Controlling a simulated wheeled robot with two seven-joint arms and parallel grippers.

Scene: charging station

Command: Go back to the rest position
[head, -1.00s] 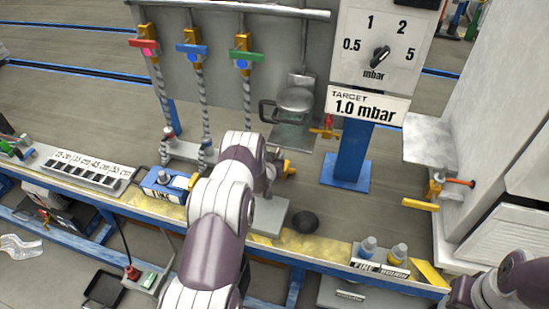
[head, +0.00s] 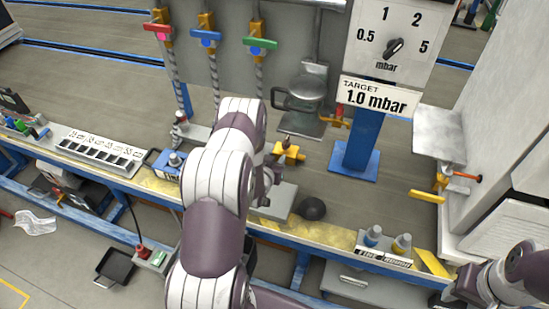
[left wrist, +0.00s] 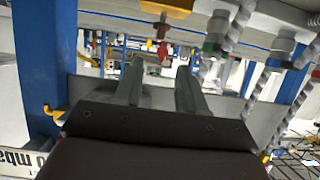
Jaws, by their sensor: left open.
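My left arm rises through the middle of the head view, and its purple and white links hide much of the left gripper (head: 272,172). In the left wrist view the two grey fingers of my left gripper (left wrist: 160,75) stand apart with nothing between them. A red valve part (left wrist: 163,45) shows beyond the fingertips, apart from them. Only links of my right arm (head: 510,278) show at the lower right of the head view. Its gripper is not visible.
A panel carries red (head: 158,29), blue (head: 205,37) and green (head: 260,43) valve handles. A pressure dial (head: 393,48) sits above a "1.0 mbar" sign (head: 378,97). A white cabinet (head: 500,130) stands at right.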

